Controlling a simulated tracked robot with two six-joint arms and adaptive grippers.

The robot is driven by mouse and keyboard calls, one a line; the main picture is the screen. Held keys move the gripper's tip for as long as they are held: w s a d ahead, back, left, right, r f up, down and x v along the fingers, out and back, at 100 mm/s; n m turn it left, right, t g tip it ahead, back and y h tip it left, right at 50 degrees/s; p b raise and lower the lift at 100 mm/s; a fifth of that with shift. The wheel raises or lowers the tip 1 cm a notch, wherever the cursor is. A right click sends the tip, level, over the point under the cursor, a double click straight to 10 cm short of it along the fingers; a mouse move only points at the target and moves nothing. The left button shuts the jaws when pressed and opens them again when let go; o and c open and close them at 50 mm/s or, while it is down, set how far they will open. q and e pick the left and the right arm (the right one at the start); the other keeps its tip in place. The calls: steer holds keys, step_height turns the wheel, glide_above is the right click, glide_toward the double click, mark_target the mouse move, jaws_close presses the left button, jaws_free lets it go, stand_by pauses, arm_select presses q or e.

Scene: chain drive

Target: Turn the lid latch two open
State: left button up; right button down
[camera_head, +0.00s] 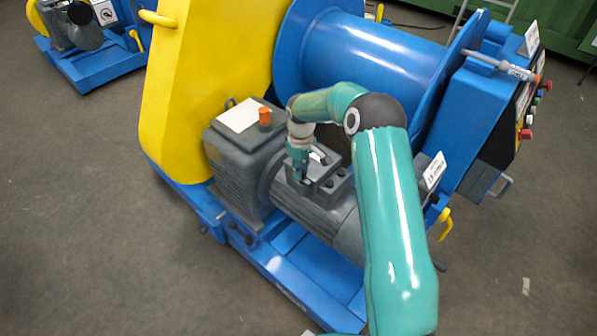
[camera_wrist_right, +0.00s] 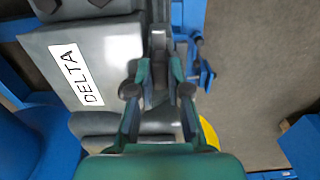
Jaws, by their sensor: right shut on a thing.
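My right gripper (camera_head: 301,174) reaches down onto the dark grey box (camera_head: 325,189) on top of the motor. In the right wrist view the gripper (camera_wrist_right: 158,92) is shut on a narrow grey metal piece, which looks like a lid latch (camera_wrist_right: 158,62), at the edge of a grey lid (camera_wrist_right: 105,62) with a white DELTA label. The fingers stand on both sides of this piece. Its lower part is hidden between the fingers, and I cannot tell how far it is turned. My left gripper is not in view.
A grey gearbox (camera_head: 240,150) with an orange cap (camera_head: 265,116) stands left of the gripper. The yellow guard (camera_head: 185,85) and blue drum (camera_head: 370,60) rise behind. A blue base frame (camera_head: 300,268) lies below.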

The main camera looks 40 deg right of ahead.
steer(key=shift+s+d+f, duration=0.1)
steer(key=shift+s, duration=0.15)
steer(key=c, duration=1.1)
jaws_free()
steer(key=shift+w, duration=0.1)
step_height(320, 180, up, 12)
steer(key=shift+r, duration=0.1)
